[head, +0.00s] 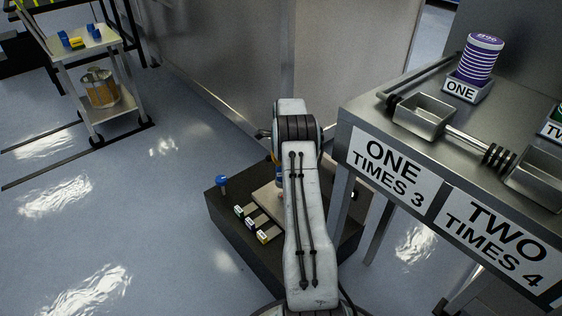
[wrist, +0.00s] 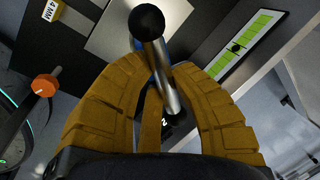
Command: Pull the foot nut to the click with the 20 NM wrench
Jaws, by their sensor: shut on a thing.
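I cannot tell whether this rod is the 20 NM wrench. In the head view my arm hides the gripper and much of the dark low box (head: 228,232) below it. Several small pale bars with labelled ends (head: 251,223) lie on that box. I cannot make out the foot nut in either view.
A blue knob (head: 222,182) stands on the box's left corner. A metal table (head: 440,150) with trays is close on the right. A cart (head: 75,50) stands far left; open floor lies between. In the wrist view are an orange knob (wrist: 45,85), a 4 MM tag (wrist: 53,10) and a green strip (wrist: 238,47).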

